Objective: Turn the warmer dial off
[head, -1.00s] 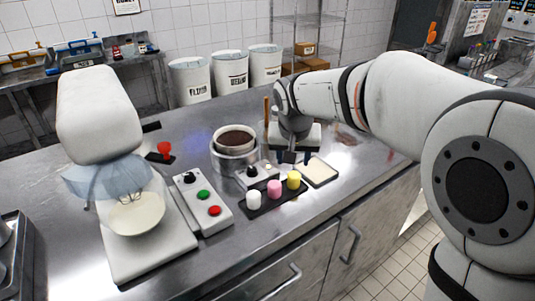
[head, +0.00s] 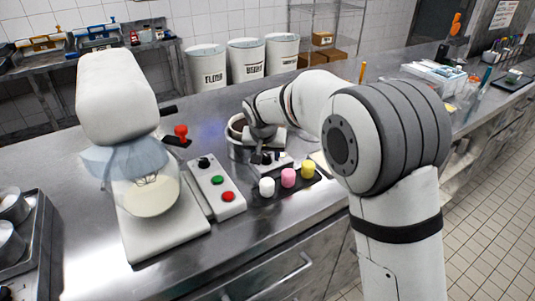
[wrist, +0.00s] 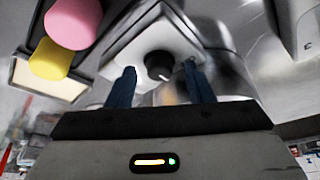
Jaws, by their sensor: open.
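The warmer (head: 238,151) is a round metal pot holder with a dark-filled pot, partly hidden behind my arm in the head view. Its white control box (wrist: 125,45) carries a black round dial (wrist: 158,65) with a pale pointer mark. My gripper (wrist: 161,84) is open, with one blue finger on each side of the dial in the wrist view. A gap shows on both sides, so nothing is gripped. In the head view my gripper (head: 266,155) is down at the control box, and the dial there is small and hard to make out.
A dark tray with white (head: 267,187), pink (head: 288,177) and yellow (head: 308,168) cylinders stands close in front of the warmer. A button panel (head: 216,187) and a stand mixer (head: 150,190) are to the left. Bins (head: 246,62) stand behind the counter.

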